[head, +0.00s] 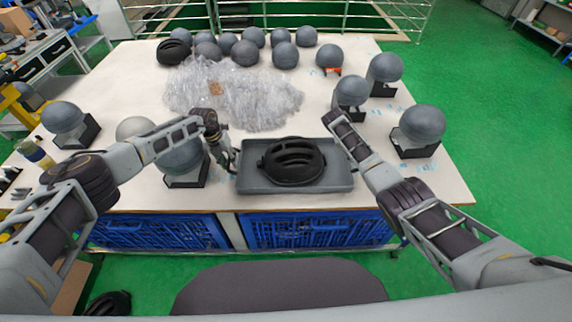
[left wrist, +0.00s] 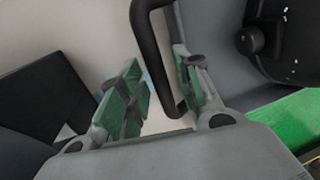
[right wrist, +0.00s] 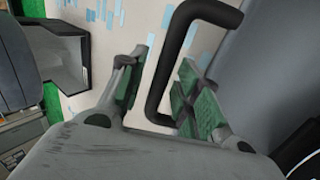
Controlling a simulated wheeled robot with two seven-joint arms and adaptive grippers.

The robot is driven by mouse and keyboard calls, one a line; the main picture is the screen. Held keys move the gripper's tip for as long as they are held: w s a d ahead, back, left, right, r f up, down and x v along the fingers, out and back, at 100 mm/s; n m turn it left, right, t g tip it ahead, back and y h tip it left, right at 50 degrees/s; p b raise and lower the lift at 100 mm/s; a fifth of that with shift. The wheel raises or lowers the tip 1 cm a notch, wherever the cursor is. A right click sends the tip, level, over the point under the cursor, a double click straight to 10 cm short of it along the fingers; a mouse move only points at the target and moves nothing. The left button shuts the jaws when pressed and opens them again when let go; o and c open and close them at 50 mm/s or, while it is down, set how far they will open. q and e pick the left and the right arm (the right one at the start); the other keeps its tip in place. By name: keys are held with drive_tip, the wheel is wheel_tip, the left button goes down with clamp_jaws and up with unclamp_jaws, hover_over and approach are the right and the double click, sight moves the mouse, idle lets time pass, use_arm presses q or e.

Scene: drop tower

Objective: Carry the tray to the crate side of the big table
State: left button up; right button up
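The grey tray (head: 256,188) lies on the big table (head: 130,95) near its front edge and carries a black helmet (head: 293,160). It has a black handle at each end. My left gripper (head: 228,158) is at the tray's left end. In the left wrist view its green-padded fingers (left wrist: 163,92) are open, with the left handle (left wrist: 150,45) between them. My right gripper is hidden behind its arm in the head view. In the right wrist view its fingers (right wrist: 163,88) are open around the right handle (right wrist: 170,60), with no visible grip on it.
Blue crates (head: 320,234) stand under the table's front edge. Grey balls on dark stands flank the tray, one (head: 183,160) close on the left and one (head: 420,128) on the right. A heap of clear plastic wrap (head: 235,95) lies behind it; several balls line the back.

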use_arm(q)
drive_tip(key=shift+s, duration=0.1)
wheel_tip(320, 180, up, 8)
drive_tip(key=a, duration=0.1)
drive_tip(key=shift+a, duration=0.25)
idle(0.5)
use_arm(e)
drive_tip(key=shift+a, duration=0.1)
idle(0.3)
drive_tip(key=v, duration=1.1)
drive_tip(key=shift+a+r, duration=0.15)
drive_tip(key=shift+r, duration=0.25)
use_arm(q)
drive_tip(key=shift+f, duration=0.1)
